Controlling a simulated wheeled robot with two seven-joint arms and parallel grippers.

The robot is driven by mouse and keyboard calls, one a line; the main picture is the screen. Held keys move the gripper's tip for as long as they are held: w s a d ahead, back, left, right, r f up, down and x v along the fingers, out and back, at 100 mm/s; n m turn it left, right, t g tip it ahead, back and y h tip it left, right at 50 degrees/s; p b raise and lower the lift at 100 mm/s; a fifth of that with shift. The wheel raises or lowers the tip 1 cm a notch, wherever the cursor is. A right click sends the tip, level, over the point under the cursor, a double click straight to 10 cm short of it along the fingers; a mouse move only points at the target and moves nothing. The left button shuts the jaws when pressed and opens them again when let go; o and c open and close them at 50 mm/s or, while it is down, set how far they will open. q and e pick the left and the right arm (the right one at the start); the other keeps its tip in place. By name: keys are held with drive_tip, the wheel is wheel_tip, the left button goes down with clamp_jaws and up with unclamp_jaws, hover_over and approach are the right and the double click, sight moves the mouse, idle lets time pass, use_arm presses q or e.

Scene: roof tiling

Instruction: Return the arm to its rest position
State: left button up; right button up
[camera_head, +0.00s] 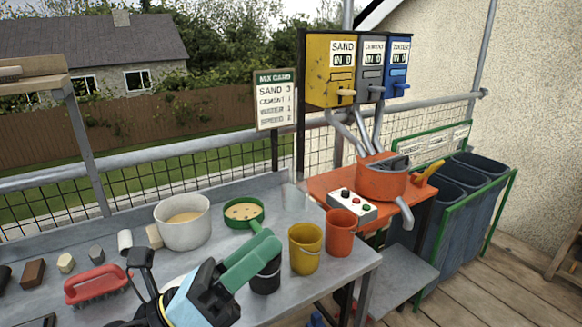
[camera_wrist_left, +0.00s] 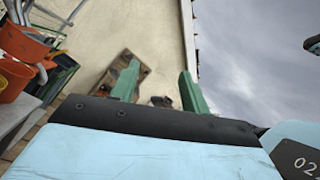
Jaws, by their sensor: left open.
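My left gripper (camera_head: 266,240) has a pale blue body and green fingers. In the head view it is over the front part of the grey work table (camera_head: 217,228), in front of a black bucket (camera_head: 266,280) and partly hiding it. In the left wrist view its two green fingers (camera_wrist_left: 158,74) stand apart with nothing between them, so it is open and empty. Behind them show a beige wall (camera_wrist_left: 110,25) and grey sky. My right gripper is not in view.
A yellow bucket (camera_head: 305,250), an orange bucket (camera_head: 341,232), a green sieve (camera_head: 243,213) and a white pot (camera_head: 183,222) stand close to the gripper. A red-handled brush (camera_head: 97,285) lies left. The mixer (camera_head: 381,180) and dark bins (camera_head: 463,203) are at right.

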use_arm(q)
drive_tip(key=w+a+f+n+t+y, duration=0.3)
drive_tip(key=a+n+t+y, duration=0.15)
drive_tip(key=n+y, duration=0.5)
drive_tip(key=w+a+f+n+t+y, duration=0.2)
drive_tip(key=a+f+n+t+y, duration=0.3)
drive_tip(key=n, duration=0.7)
drive_tip(key=a+f+n+g+y, duration=0.5)
drive_tip(key=a+f+n+y, duration=0.1)
drive_tip(key=f+n, duration=0.15)
drive_tip(key=s+a+f+n+g, duration=0.2)
drive_tip(key=s+f+n+g, duration=0.95)
drive_tip(key=s+f, duration=0.8)
wheel_tip(320, 180, down, 22)
drive_tip(key=s+a+m+g, duration=0.1)
drive_tip(key=s+m+g, duration=0.1)
drive_tip(key=g, duration=0.1)
drive_tip(key=s+a+f, duration=0.2)
drive_tip(key=s+f, duration=0.6)
drive_tip(key=s+a+f, duration=0.3)
drive_tip(key=s+f, duration=0.5)
drive_tip(key=shift+s+g, duration=0.35)
drive_tip(key=shift+g, duration=0.05)
drive_tip(key=shift+d, duration=0.1)
